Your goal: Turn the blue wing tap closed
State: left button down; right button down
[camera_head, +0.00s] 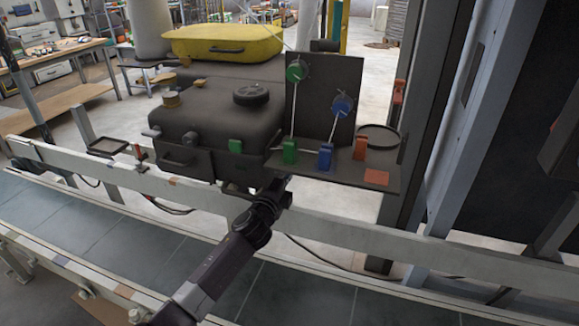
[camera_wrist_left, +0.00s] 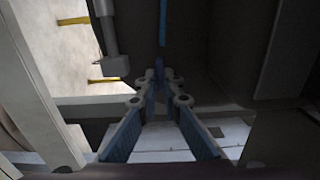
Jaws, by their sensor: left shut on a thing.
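In the left wrist view my left gripper (camera_wrist_left: 160,84) has its two blue-padded fingers drawn together at the tips, around a small dark blue piece that appears to be the blue wing tap (camera_wrist_left: 159,67). In the head view my left gripper (camera_head: 276,190) is by the front edge of the dark shelf, and its fingertips are hard to make out there. A blue block (camera_head: 325,157) stands on this shelf, with a thin rod rising to a round blue part (camera_head: 342,104) on the upright panel. The tap's angle cannot be told. My right gripper is out of view.
A green block (camera_head: 289,151) and an orange block (camera_head: 360,148) flank the blue one on the shelf (camera_head: 340,178). A dark machine body (camera_head: 215,115) stands to the left. A pale rail (camera_head: 400,232) and conveyor (camera_head: 110,235) run below.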

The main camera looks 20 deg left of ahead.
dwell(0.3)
pick_arm(q)
jog(key=c, duration=2.1)
grip_release()
jog(key=s, duration=1.2)
jog(key=shift+a, duration=0.2)
jog(key=shift+f, duration=0.15)
